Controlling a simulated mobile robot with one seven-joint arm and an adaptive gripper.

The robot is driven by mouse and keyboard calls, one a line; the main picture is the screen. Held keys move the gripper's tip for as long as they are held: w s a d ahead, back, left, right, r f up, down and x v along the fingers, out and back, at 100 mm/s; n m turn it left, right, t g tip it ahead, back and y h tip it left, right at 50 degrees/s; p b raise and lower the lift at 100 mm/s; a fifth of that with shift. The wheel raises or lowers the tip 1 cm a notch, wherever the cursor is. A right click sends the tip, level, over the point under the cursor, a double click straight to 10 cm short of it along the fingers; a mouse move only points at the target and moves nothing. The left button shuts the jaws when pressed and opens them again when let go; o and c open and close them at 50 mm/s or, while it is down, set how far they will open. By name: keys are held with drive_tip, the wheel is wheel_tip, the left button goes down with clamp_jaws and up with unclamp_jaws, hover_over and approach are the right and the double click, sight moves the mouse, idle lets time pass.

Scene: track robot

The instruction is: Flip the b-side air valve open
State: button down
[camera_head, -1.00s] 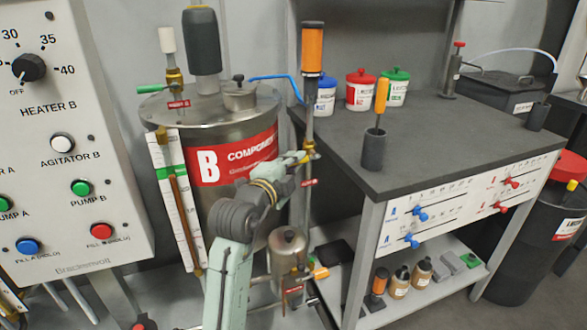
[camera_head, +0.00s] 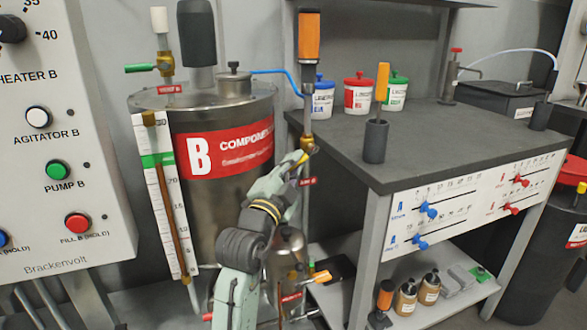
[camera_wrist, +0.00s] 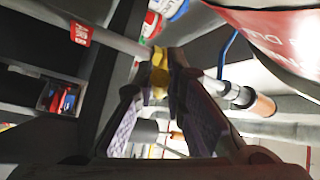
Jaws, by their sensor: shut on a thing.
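The B-side air valve is a small brass fitting (camera_head: 307,143) on a vertical pipe with an orange-topped cylinder, right of the steel B tank (camera_head: 222,215). A red tag (camera_head: 308,182) hangs on the pipe just below it; it also shows in the wrist view (camera_wrist: 80,33). My gripper (camera_head: 302,163) reaches the valve from the front left. In the wrist view my gripper (camera_wrist: 160,68) is shut on the yellow valve handle (camera_wrist: 160,74), between the fingertips. The fingers hide part of the handle, and its exact angle is hard to tell.
A green-handled valve (camera_head: 142,68) stands on the tank lid. A grey workbench (camera_head: 440,140) with several jars and a screwdriver in a holder (camera_head: 376,142) is close on the right. A control panel (camera_head: 60,150) is at left. A small steel pot (camera_head: 288,255) is below.

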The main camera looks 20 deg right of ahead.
drive_tip(key=shift+f, duration=0.1)
drive_tip(key=c, duration=1.6)
unclamp_jaws()
drive_tip(key=shift+c, duration=0.2)
drive_tip(key=v, duration=1.2)
